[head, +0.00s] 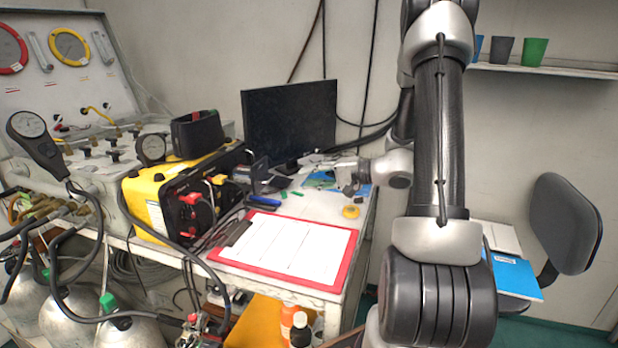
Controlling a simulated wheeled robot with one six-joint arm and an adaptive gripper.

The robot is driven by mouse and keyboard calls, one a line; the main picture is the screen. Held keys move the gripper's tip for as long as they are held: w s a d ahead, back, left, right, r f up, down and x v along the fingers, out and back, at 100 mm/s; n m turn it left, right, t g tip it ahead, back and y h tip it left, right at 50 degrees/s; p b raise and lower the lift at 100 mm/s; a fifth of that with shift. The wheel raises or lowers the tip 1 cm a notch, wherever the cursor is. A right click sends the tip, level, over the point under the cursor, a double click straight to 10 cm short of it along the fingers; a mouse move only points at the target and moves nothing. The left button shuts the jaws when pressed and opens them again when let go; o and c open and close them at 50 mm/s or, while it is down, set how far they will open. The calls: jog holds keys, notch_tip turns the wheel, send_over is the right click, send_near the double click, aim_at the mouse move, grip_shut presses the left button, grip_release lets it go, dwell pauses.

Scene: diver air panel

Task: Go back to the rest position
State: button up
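My arm rises in front of the desk in the head view and folds back down behind itself. My gripper (348,175) is at the end of it, pointing left over the right back part of the white desk (330,208), near a blue sheet (322,181). It is small and blends into the clutter there, so its fingers are not clear. I cannot tell if it is open or shut, and no held object is clear.
A red clipboard (345,262) lies at the desk's front. A yellow-black box (150,205), dark monitor (290,118) and gauge panel (60,75) stand left and behind. A chair (566,222) is at right, below a shelf (560,70) with cups.

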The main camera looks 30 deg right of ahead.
jog(key=s+f+g, duration=0.1)
jog(key=s, duration=0.1)
jog(key=s+f+m+g, duration=0.1)
jog(key=s+f, duration=0.1)
jog(key=s+a+f+m+g, duration=0.1)
jog(key=s, duration=0.1)
jog(key=shift+s+f+g, duration=0.25)
jog(key=shift+s+g, duration=0.05)
jog(key=s+g, duration=0.1)
jog(key=s, duration=0.1)
jog(key=s+g, duration=0.1)
jog(key=s, duration=0.2)
jog(key=s+n+g, duration=0.1)
jog(key=s, duration=0.1)
jog(key=shift+s+a+g+h, duration=0.35)
jog(key=shift+g+h, duration=0.05)
jog(key=s+d+r+n+g+h, duration=0.35)
jog(key=s+r+n+h, duration=0.25)
jog(key=s+r+h, duration=0.5)
jog(key=s+a+r+n+t+y, duration=0.1)
jog(key=s+a+r+n+t, duration=0.1)
jog(key=s+r+n+t, duration=0.1)
jog(key=shift+r+n+t, duration=0.5)
jog(key=shift+r+t, duration=0.25)
jog(key=shift+r, duration=0.45)
